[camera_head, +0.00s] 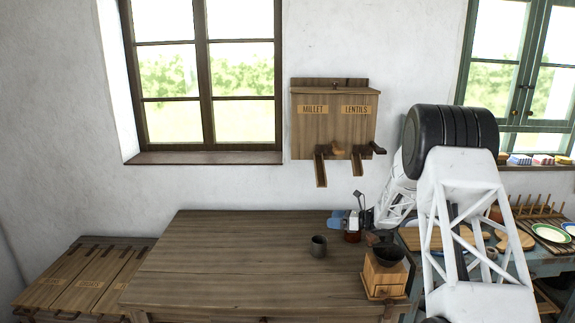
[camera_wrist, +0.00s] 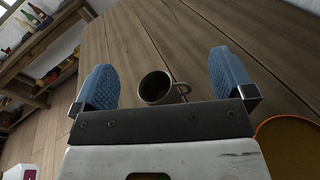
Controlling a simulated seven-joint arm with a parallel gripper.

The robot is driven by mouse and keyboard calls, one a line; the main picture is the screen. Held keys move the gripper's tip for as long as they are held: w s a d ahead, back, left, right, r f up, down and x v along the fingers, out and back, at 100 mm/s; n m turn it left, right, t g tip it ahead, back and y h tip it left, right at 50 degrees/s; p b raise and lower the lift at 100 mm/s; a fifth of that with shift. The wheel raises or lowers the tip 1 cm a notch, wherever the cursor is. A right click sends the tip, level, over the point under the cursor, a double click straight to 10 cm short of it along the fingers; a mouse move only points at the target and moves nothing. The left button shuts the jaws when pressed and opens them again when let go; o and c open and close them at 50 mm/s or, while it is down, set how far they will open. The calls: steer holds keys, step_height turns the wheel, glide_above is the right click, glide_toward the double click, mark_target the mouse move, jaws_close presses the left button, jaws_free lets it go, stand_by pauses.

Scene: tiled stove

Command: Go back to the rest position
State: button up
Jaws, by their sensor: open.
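My gripper (camera_wrist: 166,88) is open, its two blue fingers spread wide with nothing between them touching. In the wrist view a grey metal mug (camera_wrist: 155,88) with a handle stands on the wooden table, seen between the fingers and apart from both. In the head view the mug (camera_head: 318,246) stands on the table (camera_head: 215,255), right of its middle. My gripper also shows in the head view (camera_head: 340,219), its blue fingers over the table's back right, partly hidden by my arm and nearby items.
A wooden grinder (camera_head: 385,275) with a dark bowl top stands at the table's right edge. A millet and lentils dispenser (camera_head: 334,120) hangs on the wall. A blue side table with boards and plates (camera_head: 552,233) is at right. The table's left half is clear.

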steer(key=s+d+r+m+t+h, duration=0.1)
steer(key=s+r+m+t+h, duration=0.1)
steer(key=r+m+t+h, duration=0.4)
steer(key=s+d+r+m+t+h, duration=0.1)
steer(key=s+r+m, duration=0.2)
steer(key=r+m, duration=0.6)
steer(key=s+d+r+m+h, duration=0.1)
steer(key=s+r+m+h, duration=0.35)
steer(key=s+m, duration=0.2)
steer(key=s+d+r+m+h, duration=0.2)
steer(key=s+r+m+h, duration=0.3)
steer(key=s, duration=0.3)
steer(key=s+a+f+m+g, duration=0.1)
steer(key=s+m+g, duration=0.2)
steer(key=s+m, duration=0.4)
steer(key=s+a+f+m+g, duration=0.2)
steer(key=s+m, duration=0.5)
steer(key=s, duration=1.7)
steer(key=s+a+f+m+g, duration=0.2)
steer(key=s+m+g, duration=0.2)
steer(key=s, duration=1.1)
steer(key=m+y, duration=0.1)
steer(key=m, duration=0.2)
steer(key=shift+s+g, duration=0.4)
